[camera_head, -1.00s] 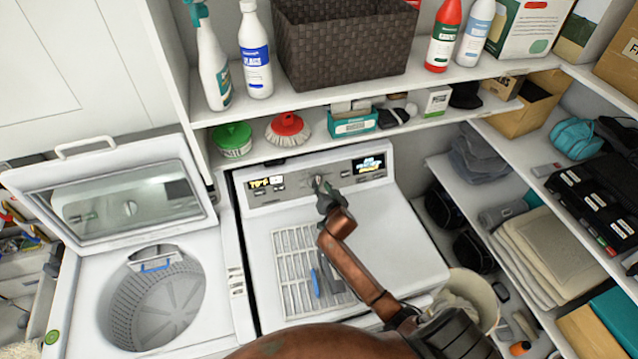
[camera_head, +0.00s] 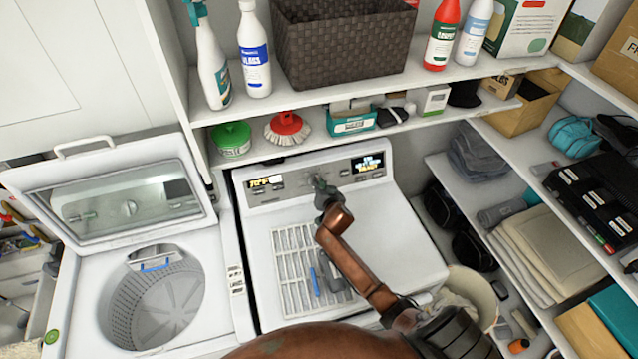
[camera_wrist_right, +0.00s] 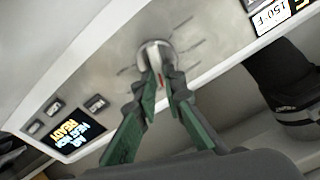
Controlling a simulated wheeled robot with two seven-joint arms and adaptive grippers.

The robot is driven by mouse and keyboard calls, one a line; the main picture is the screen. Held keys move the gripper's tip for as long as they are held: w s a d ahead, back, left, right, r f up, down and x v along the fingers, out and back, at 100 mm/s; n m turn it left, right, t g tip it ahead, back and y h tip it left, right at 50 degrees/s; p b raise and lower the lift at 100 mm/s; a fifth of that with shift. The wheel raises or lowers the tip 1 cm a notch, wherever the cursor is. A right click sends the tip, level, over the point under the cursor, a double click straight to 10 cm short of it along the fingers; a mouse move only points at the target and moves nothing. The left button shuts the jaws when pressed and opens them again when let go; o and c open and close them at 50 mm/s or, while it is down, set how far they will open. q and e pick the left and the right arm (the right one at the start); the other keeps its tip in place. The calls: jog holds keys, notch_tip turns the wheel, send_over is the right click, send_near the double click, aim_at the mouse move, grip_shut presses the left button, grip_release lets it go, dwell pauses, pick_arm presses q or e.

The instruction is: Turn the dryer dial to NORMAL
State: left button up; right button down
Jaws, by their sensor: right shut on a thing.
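The white dryer (camera_head: 385,230) stands in the middle of the head view, with a silver control panel along its back edge. The dial (camera_wrist_right: 155,52) is a round metal knob on that panel, with tick marks around it in the right wrist view. My right gripper (camera_wrist_right: 163,75) is shut on the dial, its green-and-grey fingers on either side of the knob's ridge. In the head view my right gripper (camera_head: 321,188) covers most of the dial. The dial's printed labels are too small to read. My left gripper is not in view.
An open washer (camera_head: 165,300) stands left of the dryer. A shelf above the panel holds a green-lidded tub (camera_head: 232,138), a red brush (camera_head: 287,128) and a teal box (camera_head: 352,122). A grate with a blue-handled tool (camera_head: 314,282) lies on the dryer top.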

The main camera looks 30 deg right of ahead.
pick_arm(q)
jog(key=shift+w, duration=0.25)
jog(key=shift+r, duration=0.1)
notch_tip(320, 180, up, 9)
jog(key=p, duration=0.9)
pick_arm(e)
jog(key=n, duration=0.9)
jog(key=a+n+y, duration=0.1)
jog(key=n, duration=0.8)
jog(key=f+n, duration=0.1)
jog(key=n, duration=0.8)
jog(key=shift+s+a+g+y, duration=0.1)
jog(key=shift+a+g+y, duration=0.05)
jog(key=shift+g+y, duration=0.2)
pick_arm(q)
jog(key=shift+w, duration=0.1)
pick_arm(e)
jog(key=shift+f+n, duration=0.1)
jog(key=shift+n, duration=0.3)
